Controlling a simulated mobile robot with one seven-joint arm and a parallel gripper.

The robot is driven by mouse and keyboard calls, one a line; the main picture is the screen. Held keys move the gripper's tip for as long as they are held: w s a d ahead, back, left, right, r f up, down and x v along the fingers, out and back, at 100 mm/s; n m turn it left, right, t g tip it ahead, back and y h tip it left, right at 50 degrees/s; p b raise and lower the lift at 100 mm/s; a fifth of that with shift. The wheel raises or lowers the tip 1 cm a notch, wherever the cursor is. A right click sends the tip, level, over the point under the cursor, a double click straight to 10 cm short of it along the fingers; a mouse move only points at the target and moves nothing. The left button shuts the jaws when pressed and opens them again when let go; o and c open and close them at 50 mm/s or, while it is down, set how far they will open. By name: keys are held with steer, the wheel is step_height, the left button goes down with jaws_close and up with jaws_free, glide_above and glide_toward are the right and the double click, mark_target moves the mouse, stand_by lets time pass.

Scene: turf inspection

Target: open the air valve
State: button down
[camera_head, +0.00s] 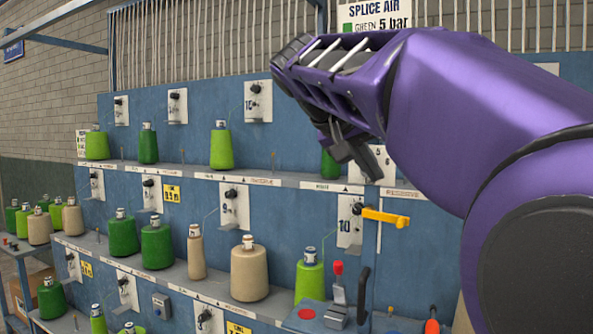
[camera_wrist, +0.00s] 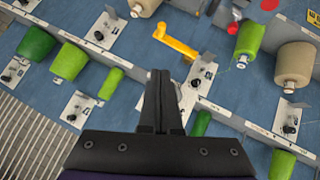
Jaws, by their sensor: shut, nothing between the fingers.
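A yellow lever handle (camera_head: 386,217) sits on the blue panel at the plate marked 10, sticking out nearly level to the right; I take it to be the air valve's handle. In the wrist view the yellow handle (camera_wrist: 176,42) lies just beyond my fingertips, apart from them. My gripper (camera_head: 368,176) is above the handle in the head view, fingers pointing down and to the right. In the wrist view my gripper (camera_wrist: 162,78) has its fingers together with nothing between them. The pipe behind the handle cannot be made out.
A sign (camera_head: 375,18) reads splice air, green 5 bar. Green and beige yarn cones (camera_head: 249,270) stand on shelves along the panel. A blue box with a red-knobbed lever (camera_head: 338,285) stands below the handle. A green cone (camera_head: 309,276) is close by.

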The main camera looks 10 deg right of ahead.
glide_toward(398, 218)
steer(key=w+d, duration=0.2)
steer(key=shift+s+d+f+b, duration=0.1)
steer(key=shift+d+f+b, duration=0.15)
steer(key=shift+f, duration=0.35)
steer(key=shift+w+d+f+b, duration=0.1)
steer(key=shift+d+f+b, duration=0.15)
steer(key=shift+f, duration=0.35)
steer(key=shift+s+d+f+b, duration=0.1)
steer(key=shift+d+f+b, duration=0.15)
steer(key=shift+f, duration=0.35)
steer(key=shift+f, duration=0.15)
